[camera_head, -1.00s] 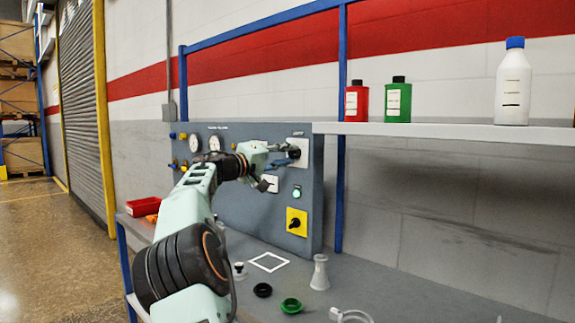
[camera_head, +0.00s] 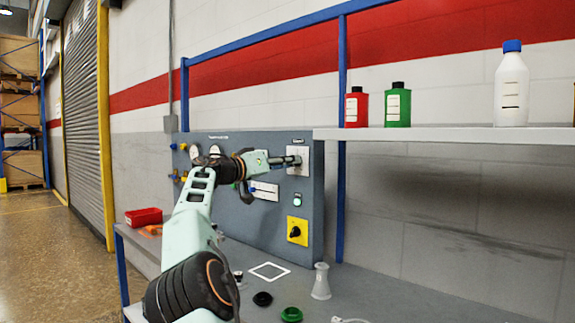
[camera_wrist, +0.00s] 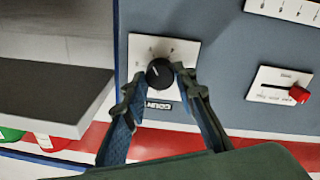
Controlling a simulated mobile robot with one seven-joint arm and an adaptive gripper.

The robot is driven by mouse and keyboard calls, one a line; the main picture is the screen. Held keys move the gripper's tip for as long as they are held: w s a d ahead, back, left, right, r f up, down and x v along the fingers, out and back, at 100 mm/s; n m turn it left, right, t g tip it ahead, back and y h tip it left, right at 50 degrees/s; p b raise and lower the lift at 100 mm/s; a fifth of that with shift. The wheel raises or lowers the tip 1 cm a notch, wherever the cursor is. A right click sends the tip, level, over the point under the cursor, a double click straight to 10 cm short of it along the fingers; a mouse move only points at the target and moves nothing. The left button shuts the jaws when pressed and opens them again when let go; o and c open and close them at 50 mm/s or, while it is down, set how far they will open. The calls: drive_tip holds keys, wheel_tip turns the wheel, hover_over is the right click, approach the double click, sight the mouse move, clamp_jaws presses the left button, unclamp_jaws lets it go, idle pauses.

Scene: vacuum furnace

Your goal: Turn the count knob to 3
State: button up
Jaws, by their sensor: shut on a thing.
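The count knob (camera_wrist: 159,73) is a round black dial with a white pointer mark, on a white plate (camera_wrist: 150,45) with small scale marks and a label reading COUNT, upside down in the wrist view. The mark points up and slightly left there; the scale figures are too small to read. My gripper (camera_wrist: 157,80) is shut on the knob, one finger at each side. In the head view my gripper (camera_head: 290,161) reaches the white plate (camera_head: 300,153) at the panel's upper right and hides most of the knob.
A shelf (camera_head: 440,134) with bottles juts out at right. Small parts lie on the bench (camera_head: 400,300) below.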

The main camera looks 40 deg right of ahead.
drive_tip(key=shift+m, duration=0.3)
drive_tip(key=o, duration=1.2)
drive_tip(key=shift+c, duration=0.2)
drive_tip(key=shift+a, duration=0.15)
drive_tip(key=a, duration=1.1)
drive_tip(key=shift+s+a+f, duration=0.15)
drive_tip(key=shift+s+a, duration=0.05)
drive_tip(key=shift+a, duration=0.15)
